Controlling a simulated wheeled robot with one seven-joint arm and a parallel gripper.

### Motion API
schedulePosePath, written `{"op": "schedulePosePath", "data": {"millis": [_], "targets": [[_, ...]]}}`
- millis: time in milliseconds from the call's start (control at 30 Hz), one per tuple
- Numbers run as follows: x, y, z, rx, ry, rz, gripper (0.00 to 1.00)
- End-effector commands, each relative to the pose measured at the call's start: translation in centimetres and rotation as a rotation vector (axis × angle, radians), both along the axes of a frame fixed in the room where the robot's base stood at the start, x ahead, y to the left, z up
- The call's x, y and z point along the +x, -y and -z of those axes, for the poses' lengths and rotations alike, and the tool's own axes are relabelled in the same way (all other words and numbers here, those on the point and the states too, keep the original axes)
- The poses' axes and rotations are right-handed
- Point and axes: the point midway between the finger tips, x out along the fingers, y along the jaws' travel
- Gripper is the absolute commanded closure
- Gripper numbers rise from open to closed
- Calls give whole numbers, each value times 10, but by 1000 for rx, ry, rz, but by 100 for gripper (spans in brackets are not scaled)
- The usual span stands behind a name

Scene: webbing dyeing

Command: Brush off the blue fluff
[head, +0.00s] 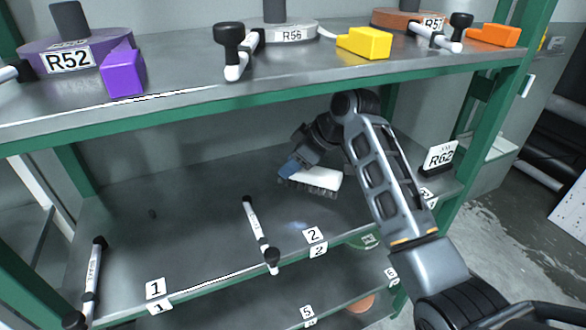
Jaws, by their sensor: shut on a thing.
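My gripper (291,167) is shut on a brush (322,179) with a white back and dark bristles. The brush is over the middle shelf (190,225), under the upper shelf, toward the back right of bay 2. Its bristles face down; I cannot tell whether they touch the shelf. A faint bluish patch (299,226) shows on the shelf in front of the brush, behind the number 2 label. I cannot tell whether it is fluff or a reflection. A small dark speck (152,213) lies in bay 1. My fingertips are partly hidden by the brush.
A black-and-white divider bar (256,228) separates bays 1 and 2. A sign R62 (440,157) stands at the right near a green post (459,150). Bay 1 is mostly clear.

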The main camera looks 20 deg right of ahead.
Motion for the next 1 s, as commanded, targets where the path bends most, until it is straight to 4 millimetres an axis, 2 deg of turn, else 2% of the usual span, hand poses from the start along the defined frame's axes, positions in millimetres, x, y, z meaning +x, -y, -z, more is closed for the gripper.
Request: {"op": "schedulePosePath", "data": {"millis": [333, 700, 1000], "targets": [[0, 0, -3, 0, 1, 1, 100], [0, 0, -29, 0, 2, 0, 100], [0, 0, -32, 1, 1, 0, 100]]}}
